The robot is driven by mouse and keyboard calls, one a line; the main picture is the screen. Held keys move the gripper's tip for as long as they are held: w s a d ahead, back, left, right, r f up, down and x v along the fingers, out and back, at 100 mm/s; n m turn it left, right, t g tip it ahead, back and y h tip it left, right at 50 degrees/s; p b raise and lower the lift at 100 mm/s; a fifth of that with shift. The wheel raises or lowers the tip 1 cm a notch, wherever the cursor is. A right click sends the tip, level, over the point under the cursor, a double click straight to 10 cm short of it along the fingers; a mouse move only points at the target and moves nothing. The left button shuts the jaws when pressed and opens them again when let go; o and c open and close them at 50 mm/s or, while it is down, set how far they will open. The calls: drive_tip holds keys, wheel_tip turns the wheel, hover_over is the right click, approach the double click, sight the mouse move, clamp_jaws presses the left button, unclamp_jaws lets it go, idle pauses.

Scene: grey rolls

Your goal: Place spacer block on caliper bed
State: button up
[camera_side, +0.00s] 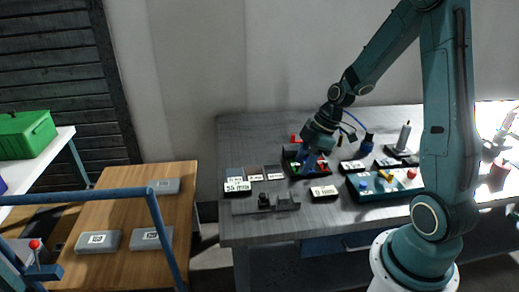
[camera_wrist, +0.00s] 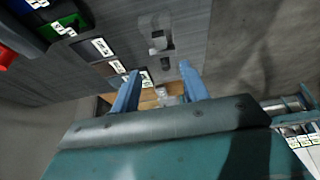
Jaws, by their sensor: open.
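My gripper (camera_side: 309,165) is open, low over a dark tray with coloured compartments in the side view. In the wrist view its two blue fingers (camera_wrist: 158,72) are apart with nothing held between them. Several dark blocks with white labels lie on the grey table, among them one marked 55 mm (camera_side: 237,187) and another (camera_side: 323,193) nearer the front edge. Which is the spacer block, I cannot tell. A long grey fixture, apparently the caliper bed (camera_side: 245,207), lies left of my gripper near the table's front-left corner. It also shows in the wrist view (camera_wrist: 160,25).
The dark tray (camera_side: 291,170) lies just under my gripper. A teal box with coloured knobs (camera_side: 384,184) stands to the right, with a dark blue pot (camera_side: 366,144) behind. A lower wooden table (camera_side: 98,208) with grey boxes stands left. The grey table's back left is clear.

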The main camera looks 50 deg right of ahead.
drive_tip(key=shift+r, duration=0.1)
drive_tip(key=s+a+r+m+t+h, duration=0.1)
drive_tip(key=s+a+r+m, duration=0.3)
drive_tip(key=r, duration=0.5)
drive_tip(key=s+a+r+m+t+h, duration=0.1)
drive_tip(key=s+a+r+m+h, duration=0.1)
drive_tip(key=s+a+r+m, duration=0.3)
drive_tip(key=s+a+r, duration=0.3)
drive_tip(key=s+r, duration=0.1)
drive_tip(key=s, duration=0.2)
drive_tip(key=shift+s, duration=0.2)
idle(0.5)
